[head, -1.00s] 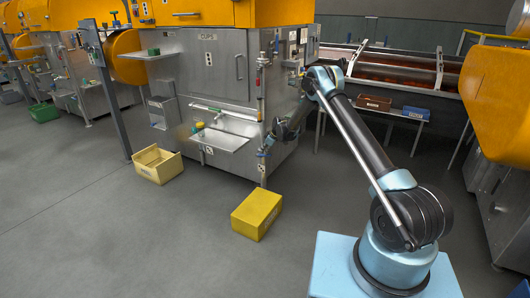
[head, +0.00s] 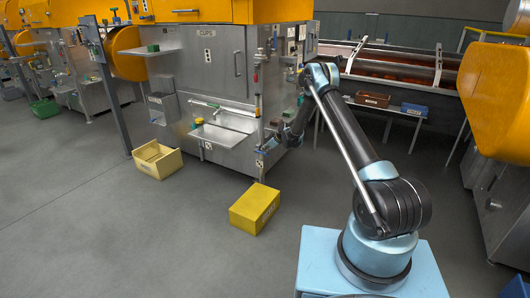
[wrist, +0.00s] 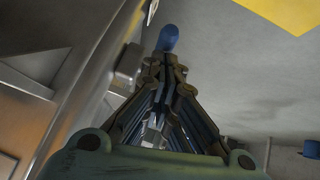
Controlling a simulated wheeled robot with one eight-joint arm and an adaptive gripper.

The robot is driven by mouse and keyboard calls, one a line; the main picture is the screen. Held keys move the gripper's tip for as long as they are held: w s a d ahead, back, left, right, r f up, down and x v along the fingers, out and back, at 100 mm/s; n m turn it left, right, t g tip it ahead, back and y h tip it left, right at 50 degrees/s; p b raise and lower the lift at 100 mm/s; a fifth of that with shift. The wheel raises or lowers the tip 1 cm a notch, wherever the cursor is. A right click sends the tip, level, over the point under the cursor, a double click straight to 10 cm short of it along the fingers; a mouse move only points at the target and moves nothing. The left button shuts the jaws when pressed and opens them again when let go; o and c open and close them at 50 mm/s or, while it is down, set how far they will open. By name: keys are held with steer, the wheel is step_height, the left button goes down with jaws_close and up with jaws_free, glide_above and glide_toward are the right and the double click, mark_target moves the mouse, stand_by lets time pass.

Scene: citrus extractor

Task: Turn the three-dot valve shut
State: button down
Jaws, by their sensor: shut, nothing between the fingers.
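My gripper (wrist: 166,72) has its fingers drawn together, with nothing between them. Just beyond the fingertips in the wrist view is a rounded blue part (wrist: 168,38), which looks like a valve handle. I cannot tell whether the fingertips touch it. A small white plate with dark marks (wrist: 151,12) is beside it, but its dots are too small to count. In the head view my gripper (head: 268,146) is low at the front right corner of the steel machine (head: 216,75), by the vertical pipe (head: 257,92). The valve there is too small to make out clearly.
A yellow box (head: 254,208) stands on the floor in front of the machine, and an open yellow crate (head: 158,161) is to its left. A sink (head: 222,134) juts from the machine front. Another blue part (wrist: 312,149) shows at the wrist view's right edge.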

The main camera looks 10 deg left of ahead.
steer(key=s+d+r+m+h, duration=0.1)
steer(key=s+d+r+m, duration=0.1)
steer(key=s+d+r, duration=0.7)
steer(key=s+d+r+m+h, duration=0.1)
steer(key=s+d+r, duration=0.45)
steer(key=r, duration=0.85)
steer(key=s+d+r+m+h, duration=0.15)
steer(key=s+d+r, duration=0.35)
steer(key=d+r, duration=0.55)
steer(key=s+d+r+m, duration=0.25)
steer(key=s+d, duration=0.25)
steer(key=s, duration=0.3)
steer(key=s+d+r+m, duration=0.1)
steer(key=s+d+r, duration=0.35)
steer(key=s, duration=0.35)
steer(key=s+d+f+m+h, duration=0.1)
steer(key=s+d+f+m, duration=0.1)
steer(key=s, duration=0.7)
steer(key=s+d+f+m+g+h, duration=0.1)
steer(key=s+d+f+m, duration=0.1)
steer(key=s+d, duration=0.4)
steer(key=s+d+f+m+g+h, duration=0.1)
steer(key=s+d+f+m, duration=0.2)
steer(key=s, duration=1.1)
steer(key=shift+s+d+f, duration=0.15)
steer(key=shift+d+f, duration=0.5)
steer(key=shift+f, duration=0.15)
steer(key=shift+h, duration=0.25)
